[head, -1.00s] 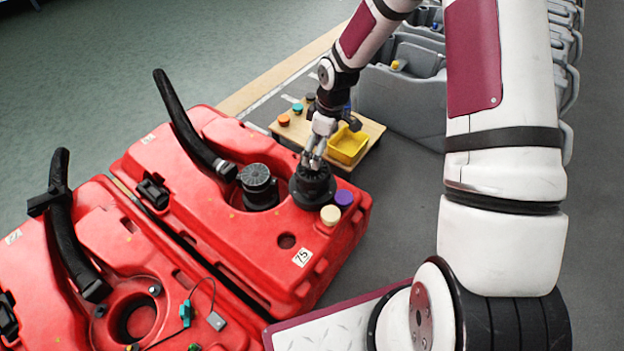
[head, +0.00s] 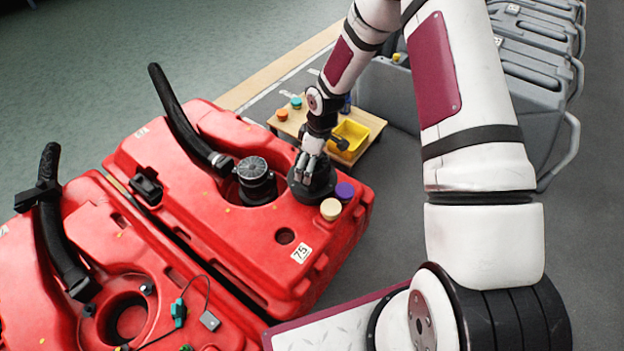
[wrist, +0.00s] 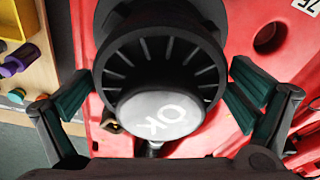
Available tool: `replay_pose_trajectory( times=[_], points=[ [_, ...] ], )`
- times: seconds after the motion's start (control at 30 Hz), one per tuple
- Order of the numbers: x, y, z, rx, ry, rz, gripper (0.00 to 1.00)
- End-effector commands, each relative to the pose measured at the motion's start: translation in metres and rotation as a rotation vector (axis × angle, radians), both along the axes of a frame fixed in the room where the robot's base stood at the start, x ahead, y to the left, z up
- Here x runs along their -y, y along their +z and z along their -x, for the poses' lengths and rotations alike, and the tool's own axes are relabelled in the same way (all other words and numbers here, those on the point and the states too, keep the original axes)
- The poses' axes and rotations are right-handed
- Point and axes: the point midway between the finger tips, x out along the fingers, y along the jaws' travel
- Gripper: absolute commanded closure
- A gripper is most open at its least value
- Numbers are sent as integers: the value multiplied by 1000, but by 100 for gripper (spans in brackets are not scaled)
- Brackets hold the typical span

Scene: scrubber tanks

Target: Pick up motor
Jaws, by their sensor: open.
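The motor (wrist: 158,112) is a black round part with fins around its side and a grey end face marked "OK". It fills the middle of the wrist view, between the two open fingers of my gripper (wrist: 157,88), with gaps visible at both sides. In the head view, my gripper (head: 306,170) is down at the black motor (head: 318,188) on the right part of the red tank (head: 240,235). The fingers and wrist partly hide it there. A second black finned unit (head: 255,174) sits just left of it, beside a black hose.
A purple cap (head: 345,191) and a cream cap (head: 330,210) stand close to the gripper on the tank. Behind is a small wooden table (head: 372,126) with a yellow bin (head: 348,142). Another red tank (head: 60,310) is at lower left. Grey tanks (head: 525,75) line the right.

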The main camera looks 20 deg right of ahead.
Motion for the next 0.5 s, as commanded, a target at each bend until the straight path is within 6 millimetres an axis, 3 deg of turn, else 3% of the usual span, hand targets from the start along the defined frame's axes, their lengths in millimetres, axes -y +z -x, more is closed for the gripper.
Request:
replay_pose_trajectory(
  times=[0.1, 0.33, 0.5],
  points=[
    [-2, -16, -1, 0, 0, 0, 0],
    [-2, -16, -1, 0, 0, 0, 0],
    [-2, -16, -1, 0, 0, 0, 36]
  ],
)
